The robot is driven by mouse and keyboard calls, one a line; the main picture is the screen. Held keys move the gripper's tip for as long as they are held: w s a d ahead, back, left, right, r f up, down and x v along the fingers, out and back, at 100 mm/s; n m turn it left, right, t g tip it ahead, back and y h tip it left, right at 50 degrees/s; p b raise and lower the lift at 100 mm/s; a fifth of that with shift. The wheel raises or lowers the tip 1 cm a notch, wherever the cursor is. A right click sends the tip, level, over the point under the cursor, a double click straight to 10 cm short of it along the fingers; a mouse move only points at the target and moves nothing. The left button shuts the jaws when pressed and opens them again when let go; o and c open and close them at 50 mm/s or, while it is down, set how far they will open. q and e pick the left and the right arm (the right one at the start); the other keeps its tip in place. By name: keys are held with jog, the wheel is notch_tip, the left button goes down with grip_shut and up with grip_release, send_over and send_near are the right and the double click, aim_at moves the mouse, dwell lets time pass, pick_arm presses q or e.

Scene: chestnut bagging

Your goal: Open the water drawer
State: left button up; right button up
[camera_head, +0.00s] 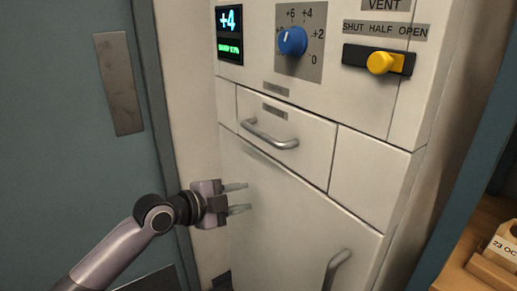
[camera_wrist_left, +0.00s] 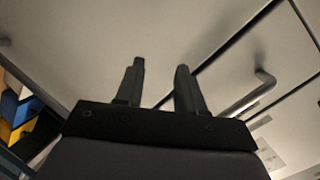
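The water drawer (camera_head: 300,155) is a cream front in the cabinet's middle, flush with the panel around it. Its curved grey bar handle (camera_head: 270,138) runs across its upper part, under a small label plate. My left gripper (camera_head: 240,198) is below and left of the handle, apart from it, in front of the lower door. Its two fingers are spread with nothing between them. In the left wrist view the fingers (camera_wrist_left: 158,85) also stand apart, and a bar handle (camera_wrist_left: 252,96) shows to their right. My right gripper is not in view.
Above the drawer are a lit display (camera_head: 229,34), a blue dial (camera_head: 292,41) and a yellow vent slider (camera_head: 381,62). The lower door (camera_head: 290,225) has its own handle (camera_head: 335,268). A blue-grey door (camera_head: 70,130) stands left; a wooden shelf (camera_head: 470,245) is at right.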

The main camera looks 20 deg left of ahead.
aim_at(255, 133)
pick_arm(q)
jog(key=r+m, duration=0.2)
jog(key=r, duration=0.2)
jog(key=w+a+r+m+h, duration=0.1)
jog(key=r+m, duration=0.1)
jog(key=r, duration=0.3)
jog(key=w+r+m+b, duration=0.1)
jog(key=r+m, duration=0.2)
jog(key=r, duration=0.2)
jog(key=shift+w+a+r+h, duration=0.15)
jog(key=shift+a+h, duration=0.1)
jog(key=shift+h, duration=0.15)
jog(key=shift+p+x, duration=0.65)
jog(key=shift+x, duration=2.65)
grip_shut()
